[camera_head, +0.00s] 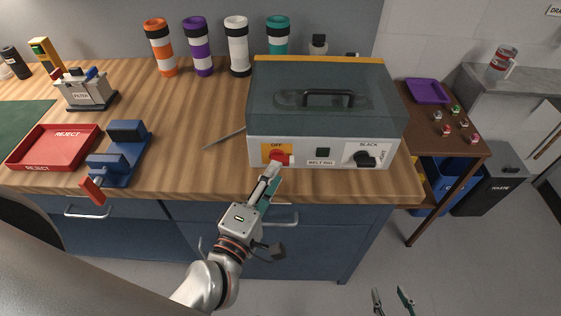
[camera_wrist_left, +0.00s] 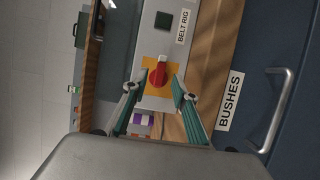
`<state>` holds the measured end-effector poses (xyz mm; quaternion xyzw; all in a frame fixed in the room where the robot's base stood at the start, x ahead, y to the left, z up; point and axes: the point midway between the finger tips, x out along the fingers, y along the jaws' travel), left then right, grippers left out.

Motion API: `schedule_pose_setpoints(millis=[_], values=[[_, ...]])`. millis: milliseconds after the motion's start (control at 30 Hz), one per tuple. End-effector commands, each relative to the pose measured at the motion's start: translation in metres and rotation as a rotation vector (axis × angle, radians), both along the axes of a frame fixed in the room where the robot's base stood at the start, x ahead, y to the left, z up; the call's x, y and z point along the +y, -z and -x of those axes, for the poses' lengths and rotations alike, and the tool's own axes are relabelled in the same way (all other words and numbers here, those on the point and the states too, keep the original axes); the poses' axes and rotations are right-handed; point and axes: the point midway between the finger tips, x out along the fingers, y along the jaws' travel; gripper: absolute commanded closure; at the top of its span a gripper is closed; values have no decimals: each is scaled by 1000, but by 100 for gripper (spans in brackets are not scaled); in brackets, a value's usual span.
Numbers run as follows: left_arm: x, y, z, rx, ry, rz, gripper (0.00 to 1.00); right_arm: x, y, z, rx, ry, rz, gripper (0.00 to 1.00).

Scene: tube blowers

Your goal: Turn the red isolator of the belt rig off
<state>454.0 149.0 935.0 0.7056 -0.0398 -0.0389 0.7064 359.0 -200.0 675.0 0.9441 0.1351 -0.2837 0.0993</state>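The belt rig (camera_head: 250,120) is a box with a dark lid on the bench, with a pale front panel. Its red isolator (camera_head: 279,157) is a knob on a yellow plate marked OFF, at the panel's left. In the left wrist view the red knob (camera_wrist_left: 158,74) has its bar upright with a pale upper tip. My left gripper (camera_head: 271,172) is at the isolator and partly covers it. In the wrist view its teal fingers (camera_wrist_left: 155,86) are apart on either side of the knob; contact cannot be told. My right gripper (camera_head: 390,294) is open and empty at the bottom edge.
A blue fixture with a red handle (camera_head: 93,190) and a red reject tray (camera_head: 50,147) stand left. Coloured tubes (camera_head: 199,47) stand behind. Drawers with handles (camera_head: 283,221) lie below the bench edge.

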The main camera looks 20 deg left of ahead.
Motion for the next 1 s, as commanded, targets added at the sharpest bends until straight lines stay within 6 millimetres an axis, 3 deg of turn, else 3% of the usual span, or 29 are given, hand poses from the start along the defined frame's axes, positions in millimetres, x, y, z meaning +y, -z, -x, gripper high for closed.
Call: schedule_pose_setpoints(millis=[233, 600, 633, 733, 1000], values=[[-4, -1, -32, -2, 0, 0, 72, 0, -11, -2, -6, 0, 0, 60], [-4, 0, -38, 0, 0, -1, 72, -1, -15, -5, -14, 0, 2, 60], [-4, 0, -38, 0, 0, -1, 75, -2, -15, -5, -14, 0, 2, 60], [-4, 0, -38, 0, 0, -1, 100, -2, -15, -5, -15, 0, 3, 60], [-4, 1, -38, -3, 0, 4, 100, -2, -13, -5, -13, 0, 3, 60]])
